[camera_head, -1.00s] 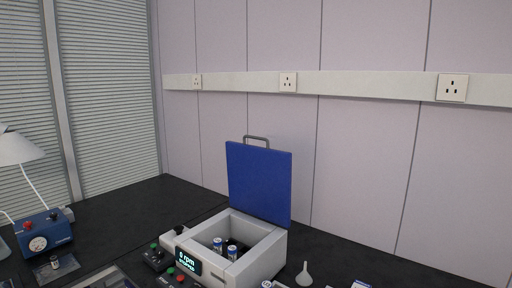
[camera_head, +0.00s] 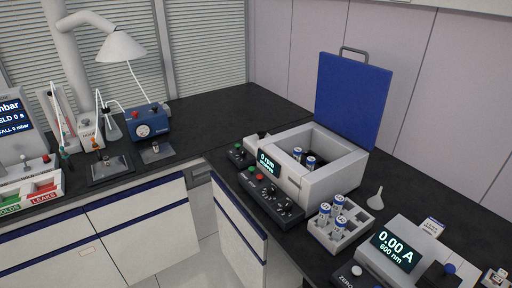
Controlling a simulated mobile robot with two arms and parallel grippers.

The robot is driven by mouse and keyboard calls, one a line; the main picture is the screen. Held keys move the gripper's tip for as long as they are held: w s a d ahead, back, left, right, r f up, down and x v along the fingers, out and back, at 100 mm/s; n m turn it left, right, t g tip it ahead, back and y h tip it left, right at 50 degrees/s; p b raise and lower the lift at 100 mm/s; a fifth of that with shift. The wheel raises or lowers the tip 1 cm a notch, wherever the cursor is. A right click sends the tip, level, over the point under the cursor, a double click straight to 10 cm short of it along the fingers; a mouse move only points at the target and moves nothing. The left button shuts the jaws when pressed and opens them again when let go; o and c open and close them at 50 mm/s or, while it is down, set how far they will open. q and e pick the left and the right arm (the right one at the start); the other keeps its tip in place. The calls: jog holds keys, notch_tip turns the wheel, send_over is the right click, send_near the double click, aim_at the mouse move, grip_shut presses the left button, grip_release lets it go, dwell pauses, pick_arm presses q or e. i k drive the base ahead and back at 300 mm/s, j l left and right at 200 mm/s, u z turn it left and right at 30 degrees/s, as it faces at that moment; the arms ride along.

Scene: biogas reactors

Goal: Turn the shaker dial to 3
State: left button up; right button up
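The shaker (camera_head: 325,182) is a white box with a raised blue lid (camera_head: 352,100) standing open, on the dark corner bench. Vials with blue-and-white caps (camera_head: 310,161) stand inside it. Its display (camera_head: 267,162) reads 0 rpm, with a smaller line below it that is hard to read. A dark control panel (camera_head: 269,195) lies along its front, with a green button, a red button and several small black knobs. I cannot tell which knob is the dial or where it points. Neither of my grippers is in view.
A white rack (camera_head: 347,237) with several capped vials stands right of the shaker, near a white funnel (camera_head: 375,198). A meter (camera_head: 397,250) reading 0.00 A, 600 nm is at the lower right. A blue gauge box (camera_head: 148,121) and a lamp (camera_head: 122,46) are at the left. Bench behind the gauge box is clear.

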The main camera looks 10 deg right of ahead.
aim_at(242, 153)
jog(key=i+l+u, duration=0.1)
jog(key=i+u, duration=0.3)
jog(key=i, duration=0.65)
